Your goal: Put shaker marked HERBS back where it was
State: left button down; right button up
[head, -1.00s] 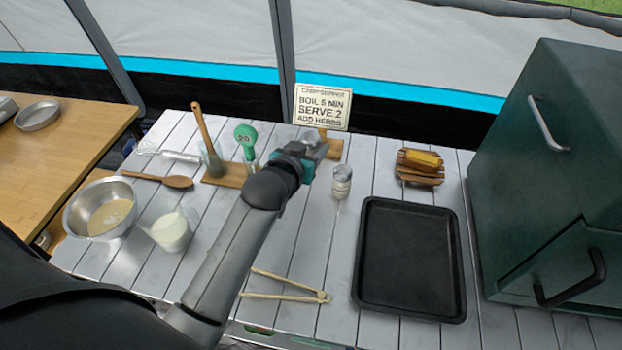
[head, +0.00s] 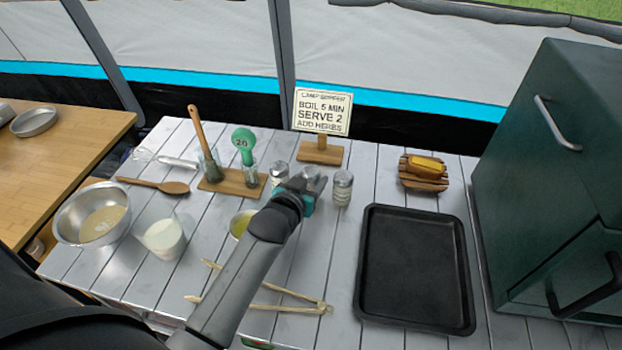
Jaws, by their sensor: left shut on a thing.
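My left gripper (head: 309,190) is shut on a shaker with a metal top (head: 312,175), in the gap between two other shakers. One shaker (head: 279,174) stands to its left and another (head: 343,187) to its right. The gripper and arm hide the lower part of the held shaker, so I cannot tell whether its base touches the table. No shaker label is readable, so I cannot tell from its marking that the held one is HERBS. My right gripper is out of view.
A sign (head: 322,111) on a wooden stand is behind the shakers. Tongs (head: 285,308) and a bowl of yellow liquid (head: 239,224) lie near my arm. A black tray (head: 414,270) is at right.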

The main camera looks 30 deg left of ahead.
pick_arm(q)
jog(key=shift+c, duration=1.4)
grip_release()
jog(key=shift+r, duration=0.1)
jog(key=p+v, duration=0.3)
jog(key=v, duration=0.9)
jog(key=shift+a, duration=0.1)
